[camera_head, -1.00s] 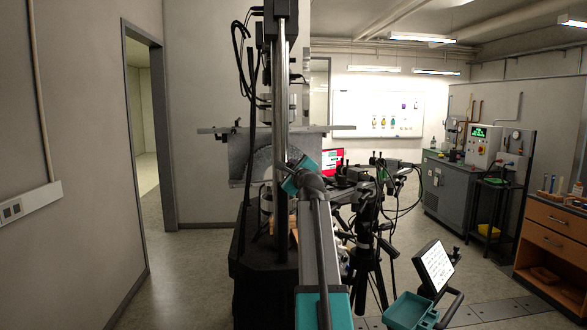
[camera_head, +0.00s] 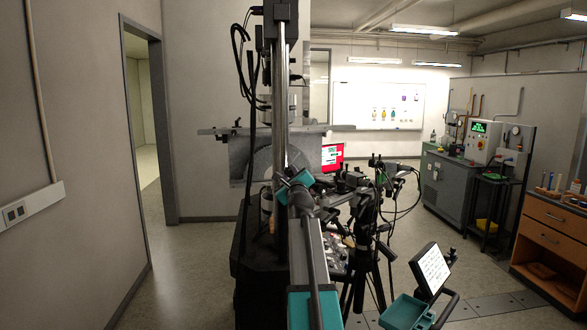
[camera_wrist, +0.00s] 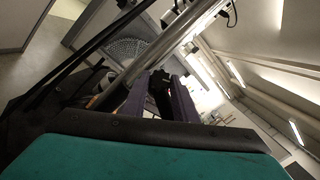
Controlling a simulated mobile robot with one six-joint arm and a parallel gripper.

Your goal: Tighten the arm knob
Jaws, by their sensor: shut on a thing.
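My gripper (camera_wrist: 161,84) shows in the wrist view as two dark purple fingers. They are closed on a small dark piece (camera_wrist: 158,91), which I take to be the arm knob. Its shape is hard to make out in the shade, and I cannot tell its angle. In the head view my arm reaches forward, and the gripper and knob cannot be made out. A black tripod (camera_head: 366,245) with camera gear (camera_head: 350,180) on top stands just right of my arm in that view.
A tall test frame with a bright metal column (camera_head: 280,120) and dark base stands close left of my arm. Cables (camera_head: 405,205) hang right of the tripod. A red-lit screen (camera_head: 332,157) is behind. A wooden drawer bench (camera_head: 550,240) stands at right. Floor at left is clear.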

